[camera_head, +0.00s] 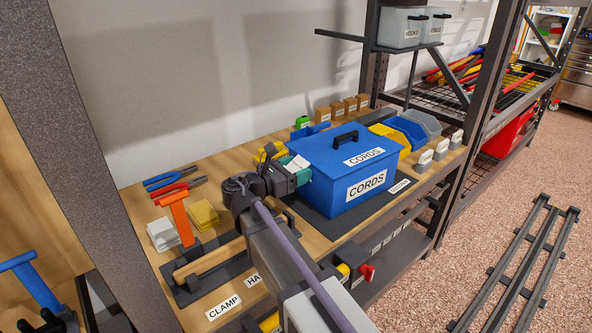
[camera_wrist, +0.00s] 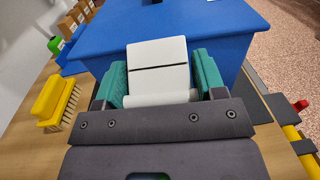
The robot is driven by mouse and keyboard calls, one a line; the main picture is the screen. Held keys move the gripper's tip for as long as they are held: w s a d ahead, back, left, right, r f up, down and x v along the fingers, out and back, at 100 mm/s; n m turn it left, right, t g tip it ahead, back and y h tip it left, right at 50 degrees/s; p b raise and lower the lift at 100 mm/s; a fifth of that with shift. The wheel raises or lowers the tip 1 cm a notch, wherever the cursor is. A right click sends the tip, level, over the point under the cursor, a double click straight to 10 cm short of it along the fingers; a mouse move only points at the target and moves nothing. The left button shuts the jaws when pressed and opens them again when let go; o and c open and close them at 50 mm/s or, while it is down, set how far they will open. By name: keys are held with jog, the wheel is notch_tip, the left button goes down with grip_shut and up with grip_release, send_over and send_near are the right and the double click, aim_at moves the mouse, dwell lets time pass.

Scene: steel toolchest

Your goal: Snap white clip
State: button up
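The white clip (camera_wrist: 157,68) is a flat plate with a dark line across it and a rounded lower part. It is at the near end of the blue CORDS box (camera_head: 340,167), whose lid has a black handle. In the wrist view the clip lies between the green finger pads of my gripper (camera_wrist: 160,80), with one pad close along each side. Whether the pads press on it is unclear. In the head view the clip (camera_head: 299,162) shows as a small white patch above my gripper (camera_head: 297,170). The box's near end is partly hidden by my gripper.
A yellow brush (camera_wrist: 57,103) lies left of my gripper. Pliers with blue (camera_head: 160,182) and red (camera_head: 175,191) handles and an orange-handled clamp (camera_head: 181,220) lie on the bench. Yellow, blue and grey bins stand behind the box. The rack post (camera_head: 480,80) rises at right.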

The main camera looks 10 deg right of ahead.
jog(key=c, duration=0.6)
jog(key=shift+d+r+y+p, duration=0.1)
jog(key=shift+r+y+p, duration=0.4)
jog(key=shift+p, duration=1.05)
jog(key=shift+w+d+f+g, duration=0.1)
jog(key=shift+g, duration=0.2)
jog(key=shift+o, duration=0.2)
jog(key=shift+f, duration=0.15)
jog(key=o, duration=0.9)
